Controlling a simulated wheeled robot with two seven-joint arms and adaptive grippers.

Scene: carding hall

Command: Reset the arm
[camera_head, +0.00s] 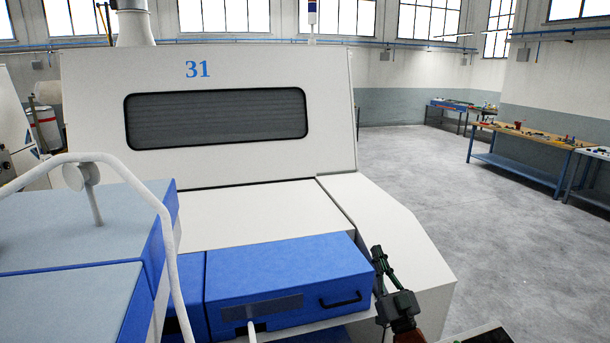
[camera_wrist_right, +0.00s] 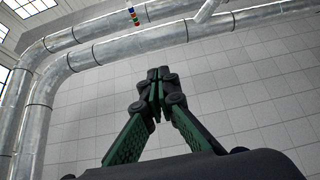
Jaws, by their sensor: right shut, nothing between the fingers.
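My right gripper (camera_head: 379,256) shows at the lower middle right of the head view, pointing up, in front of the right end of the blue cover box of the machine. In the right wrist view the same gripper (camera_wrist_right: 157,84) has its fingertips together with nothing between them, against the ceiling. My right arm runs down out of the bottom of the head view. My left gripper is not in view.
A white machine (camera_head: 260,65) marked 31 fills the middle, with a blue box (camera_head: 285,270) with a black handle at its front. A white curved rail (camera_head: 168,230) stands at left. Workbenches (camera_head: 520,178) are far right, with clear floor (camera_head: 425,180) before them. Metal ducts (camera_wrist_right: 120,45) run overhead.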

